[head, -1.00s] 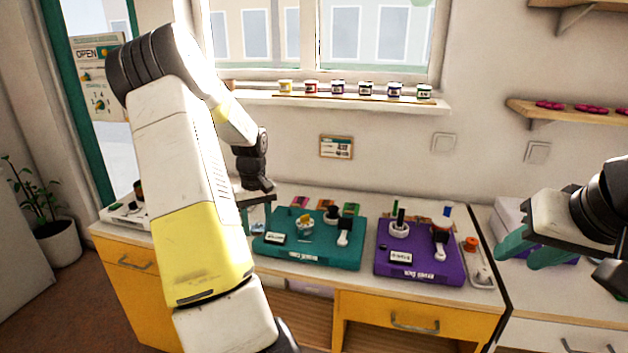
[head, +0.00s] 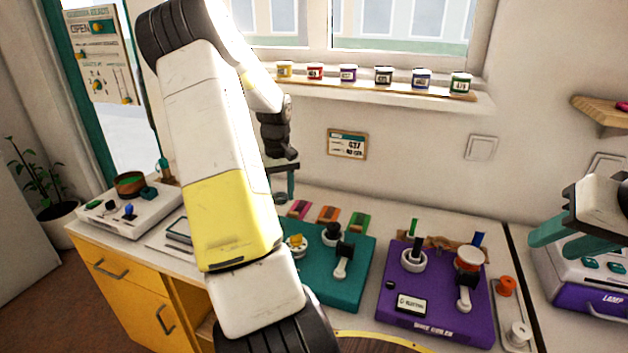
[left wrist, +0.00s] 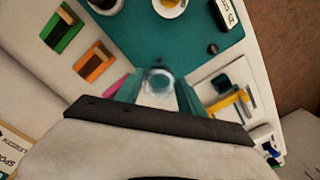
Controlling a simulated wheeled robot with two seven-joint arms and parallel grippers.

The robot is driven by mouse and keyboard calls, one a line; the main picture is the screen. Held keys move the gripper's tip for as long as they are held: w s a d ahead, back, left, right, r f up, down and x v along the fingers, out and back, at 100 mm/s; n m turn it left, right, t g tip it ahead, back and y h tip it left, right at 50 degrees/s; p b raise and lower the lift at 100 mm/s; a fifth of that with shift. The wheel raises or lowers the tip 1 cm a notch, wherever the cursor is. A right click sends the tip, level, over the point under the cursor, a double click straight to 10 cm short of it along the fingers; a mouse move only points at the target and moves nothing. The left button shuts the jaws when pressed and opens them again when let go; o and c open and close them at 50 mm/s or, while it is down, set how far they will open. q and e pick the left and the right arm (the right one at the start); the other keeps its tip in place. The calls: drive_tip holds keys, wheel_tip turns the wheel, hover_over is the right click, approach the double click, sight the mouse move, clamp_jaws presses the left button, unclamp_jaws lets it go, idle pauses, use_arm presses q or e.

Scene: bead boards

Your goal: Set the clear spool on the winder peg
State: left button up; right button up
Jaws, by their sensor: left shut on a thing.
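In the left wrist view my left gripper (left wrist: 157,92) is shut on a small clear, round piece (left wrist: 157,78), which looks like the clear spool. In the head view this gripper (head: 286,180) is above the back edge of the teal board (head: 345,295), partly behind my arm; the spool cannot be made out there. The teal board carries a dark post (head: 332,234) and a crank with a white handle (head: 341,262). I cannot tell which part is the winder peg. My right gripper (head: 575,238) is empty at the far right, its teal fingers apart.
A purple board (head: 437,322) with a white ring, a crank and upright rods stands right of the teal one. Coloured spool holders (head: 328,214) lie behind the teal board. An orange spool (head: 506,286) is at the right. A white tray (head: 125,215) is at the left.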

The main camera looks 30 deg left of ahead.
use_arm(q)
drive_tip(key=shift+f, duration=2.85)
drive_tip(key=shift+d+f, duration=0.1)
drive_tip(key=shift+f, duration=0.1)
drive_tip(key=shift+f, duration=0.55)
drive_tip(key=shift+f, duration=0.15)
drive_tip(key=shift+f, duration=0.9)
drive_tip(key=o, duration=1.4)
drive_tip(key=shift+r, duration=0.1)
